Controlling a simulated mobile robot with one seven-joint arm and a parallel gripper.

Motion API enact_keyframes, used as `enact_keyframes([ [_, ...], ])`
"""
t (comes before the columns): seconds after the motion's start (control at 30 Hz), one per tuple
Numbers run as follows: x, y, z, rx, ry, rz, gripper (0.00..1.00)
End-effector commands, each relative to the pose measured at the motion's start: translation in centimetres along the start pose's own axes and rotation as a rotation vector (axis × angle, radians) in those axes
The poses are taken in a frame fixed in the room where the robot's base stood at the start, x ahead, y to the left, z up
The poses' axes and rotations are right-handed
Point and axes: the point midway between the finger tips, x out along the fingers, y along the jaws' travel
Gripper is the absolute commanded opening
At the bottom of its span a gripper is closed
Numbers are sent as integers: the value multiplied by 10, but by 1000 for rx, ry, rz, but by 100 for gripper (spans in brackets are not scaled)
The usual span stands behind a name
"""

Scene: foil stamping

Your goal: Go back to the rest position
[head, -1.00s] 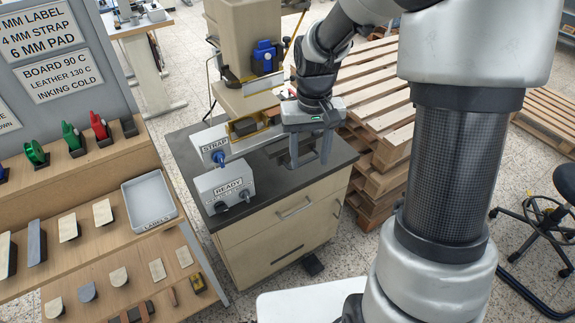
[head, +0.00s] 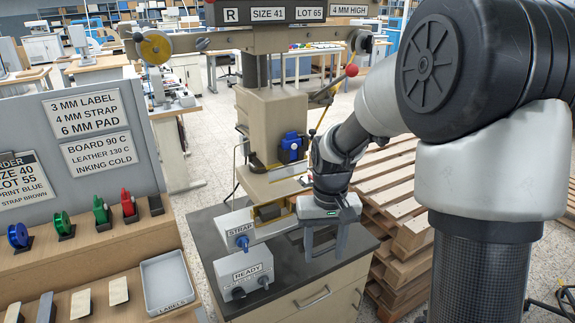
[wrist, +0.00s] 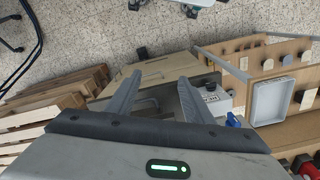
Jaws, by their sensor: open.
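My gripper (head: 324,246) is open and empty. In the head view it hangs with its fingers down, above the dark top of the press cabinet (head: 290,274), to the right of the STRAP box and the READY box. In the wrist view its two fingers (wrist: 160,92) are spread apart with nothing between them. The READY box (head: 243,275) and the blue-knobbed STRAP box (head: 240,233) sit close to its left. The foil stamping press (head: 272,118) stands behind it.
Stacked wooden pallets (head: 395,200) stand to the right of the cabinet. A wooden shelf unit on the left bears a grey LABELS tray (head: 168,283), foil rolls (head: 101,210) and a sign board (head: 60,125). The tray also shows in the wrist view (wrist: 267,100).

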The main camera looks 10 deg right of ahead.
Motion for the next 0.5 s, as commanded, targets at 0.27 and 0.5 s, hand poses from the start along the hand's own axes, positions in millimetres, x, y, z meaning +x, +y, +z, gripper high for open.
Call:
enact_keyframes([
  [0.27,-85,3,42,-5,154,43,47],
  [0.5,-150,3,115,1,341,42,47],
])
